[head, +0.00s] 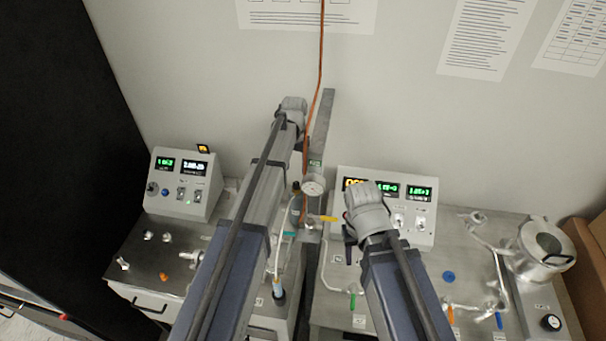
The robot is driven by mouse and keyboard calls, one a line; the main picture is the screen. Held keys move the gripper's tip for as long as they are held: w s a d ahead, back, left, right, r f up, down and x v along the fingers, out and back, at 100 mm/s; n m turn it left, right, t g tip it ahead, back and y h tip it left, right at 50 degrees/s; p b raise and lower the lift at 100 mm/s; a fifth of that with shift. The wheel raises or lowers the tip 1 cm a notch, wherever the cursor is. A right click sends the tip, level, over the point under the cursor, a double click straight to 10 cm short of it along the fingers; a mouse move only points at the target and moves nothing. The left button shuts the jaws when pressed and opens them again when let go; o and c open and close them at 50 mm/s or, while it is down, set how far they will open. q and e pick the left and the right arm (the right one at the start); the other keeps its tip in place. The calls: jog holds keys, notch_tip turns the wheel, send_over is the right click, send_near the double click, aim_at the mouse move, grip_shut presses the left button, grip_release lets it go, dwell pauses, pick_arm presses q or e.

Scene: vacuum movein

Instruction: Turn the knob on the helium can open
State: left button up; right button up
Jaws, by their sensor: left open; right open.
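A round pressure gauge (313,185) sits on fittings in the gap between the two benches, with a copper line (320,70) rising from there up the wall. I cannot pick out the helium can's body or its knob for certain; my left arm covers part of this spot. A yellow handle (328,218) and a teal handle (289,233) show just below the gauge. My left gripper (303,143) is open, above the gauge near the wall, mostly hidden by its wrist. My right gripper (347,235) is open, right of the yellow handle, partly hidden by its wrist.
A control box (183,184) stands on the left bench and another (414,212) on the right bench, behind my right wrist. A metal vessel (545,248) with piping is at the right. A grey upright post (322,125) stands by the copper line. Cardboard boxes (590,255) are at the far right.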

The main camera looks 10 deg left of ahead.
aim_at(296, 183)
pick_arm(q)
jog(key=shift+w, duration=0.1)
jog(key=shift+s, duration=0.2)
notch_tip(296, 183, down, 8)
jog(key=b, duration=0.8)
jog(key=shift+w+r, duration=0.1)
jog(key=shift+r, duration=0.05)
jog(key=shift+r, duration=0.1)
jog(key=shift+c, duration=0.2)
grip_shut()
